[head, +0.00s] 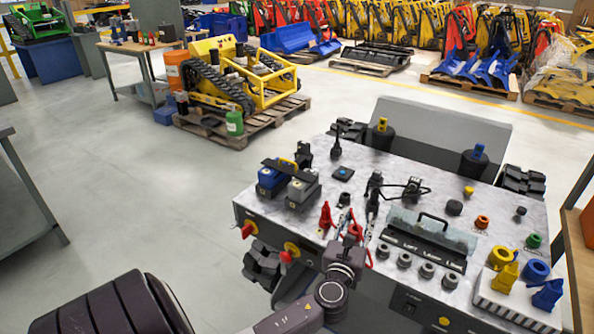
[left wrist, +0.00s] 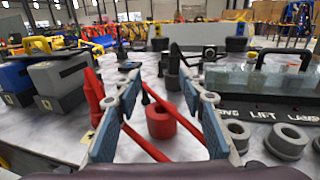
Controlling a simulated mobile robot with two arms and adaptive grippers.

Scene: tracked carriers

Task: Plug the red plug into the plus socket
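A red upright tapered piece (head: 326,215), which looks like the red plug, stands on the worktop. It also shows in the left wrist view (left wrist: 94,97), left of my left gripper's fingers. A red ring (left wrist: 160,121), perhaps a socket, sits beyond and between the fingers; I cannot tell whether it is the plus socket. My left gripper (head: 357,215) is low over the worktop, fingers spread, and holds nothing visible. My right gripper is not in view.
A row of grey ring sockets (head: 405,261) lies right, in front of a label strip and a clear block with a black handle (head: 433,220). Blue and grey battery-like boxes (head: 302,186) stand left. Yellow (head: 504,276) and blue (head: 547,294) pieces stand far right.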

